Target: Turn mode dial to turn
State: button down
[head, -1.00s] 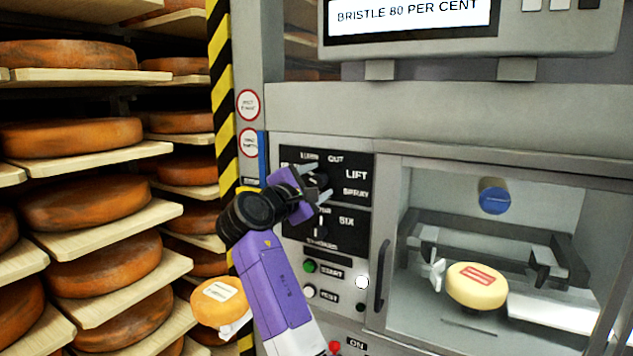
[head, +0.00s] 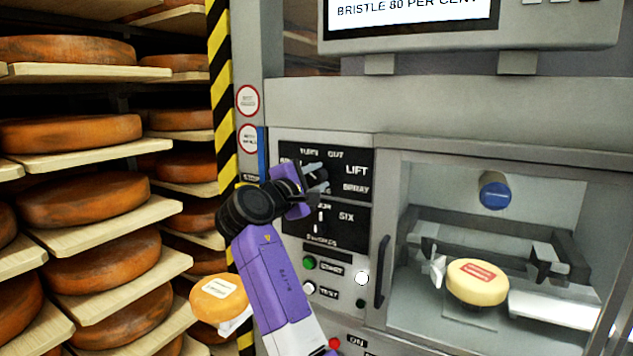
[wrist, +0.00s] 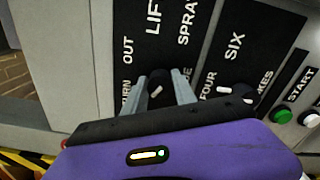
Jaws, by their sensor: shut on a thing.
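The mode dial (wrist: 157,86) is a dark knob on a black label plate (head: 358,158). In the head view the plate reads TURN, OUT, LIFT and SPRAY around the dial, with part of the lettering hidden by my gripper. My gripper (head: 318,178) is at this plate; in the wrist view my gripper (wrist: 160,92) has its two fingers on either side of the knob, shut on it. The dial's white pointer mark shows between the fingers, but which label it points at is hard to tell.
A second dial plate (head: 350,228) with SIX sits just below. Green START (head: 309,263) and white TEST (head: 309,288) buttons are under it. A chamber to the right holds a pale cheese wheel (head: 477,290). Shelves of orange cheese wheels (head: 85,198) stand at left.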

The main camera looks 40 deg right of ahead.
jog(key=m+b, duration=0.2)
jog(key=m, duration=0.1)
jog(key=shift+f, duration=0.25)
jog(key=shift+m+b, duration=0.8)
jog(key=shift+m, duration=0.8)
jog(key=c, duration=1)
grip_release()
jog(key=shift+r, duration=0.1)
jog(key=b+v, duration=0.1)
jog(key=v, duration=0.7)
jog(key=shift+b, duration=0.35)
